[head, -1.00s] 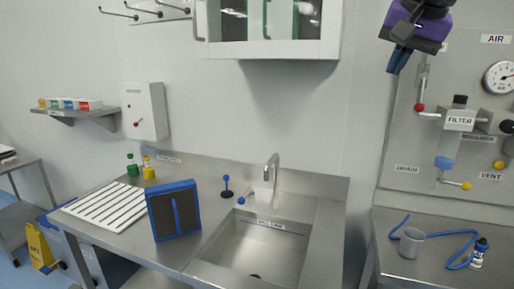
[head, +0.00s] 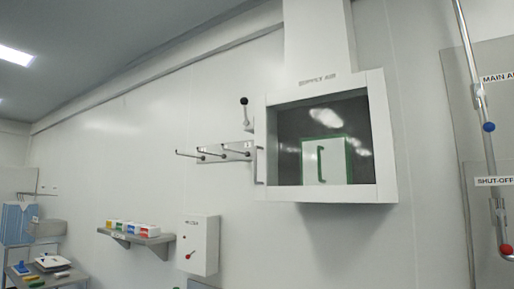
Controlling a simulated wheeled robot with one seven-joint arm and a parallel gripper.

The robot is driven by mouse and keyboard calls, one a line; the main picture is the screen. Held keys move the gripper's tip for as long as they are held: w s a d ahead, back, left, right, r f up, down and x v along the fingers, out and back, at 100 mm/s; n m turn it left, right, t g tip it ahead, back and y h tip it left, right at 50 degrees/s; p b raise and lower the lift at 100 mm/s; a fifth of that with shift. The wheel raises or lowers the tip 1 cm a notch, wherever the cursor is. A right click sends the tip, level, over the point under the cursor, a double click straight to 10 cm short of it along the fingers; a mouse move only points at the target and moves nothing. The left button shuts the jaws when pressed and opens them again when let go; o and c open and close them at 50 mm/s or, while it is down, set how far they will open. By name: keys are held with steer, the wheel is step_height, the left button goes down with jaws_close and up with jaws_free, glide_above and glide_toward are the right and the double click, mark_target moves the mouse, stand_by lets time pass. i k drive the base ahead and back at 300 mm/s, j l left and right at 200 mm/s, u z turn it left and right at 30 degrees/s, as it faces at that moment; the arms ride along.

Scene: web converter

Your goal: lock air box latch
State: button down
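The air box (head: 383,140) is a white wall cabinet under a white duct labelled "SUPPLY AIR". Its front has a dark pane, through which a white panel with a green edge (head: 324,161) shows. A bar handle (head: 259,165) is at the box's left edge. A small lever with a black knob (head: 244,101) stands upright on the wall just left of the box; it looks like the latch. I cannot tell whether it engages the door. My gripper is out of view.
A hook rail (head: 237,149) sticks out left of the box. Below are a shelf with small coloured boxes (head: 135,235) and a white wall box with a red knob (head: 198,244). Pipes and a blue valve knob (head: 488,127) are at the right. The wall left of the lever is bare.

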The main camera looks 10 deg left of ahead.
mark_target(243, 101)
steer(key=i+j, duration=0.1)
steer(key=j, duration=0.45)
steer(key=i+j, duration=0.15)
steer(key=j, duration=0.35)
steer(key=i+j, duration=0.1)
steer(key=j, duration=0.45)
steer(key=i+j, duration=0.1)
steer(key=j, duration=0.45)
steer(key=i+j+z, duration=0.1)
steer(key=j, duration=0.45)
steer(key=l+u, duration=0.25)
steer(key=l, duration=0.15)
steer(key=j+z, duration=0.25)
steer(key=j, duration=0.15)
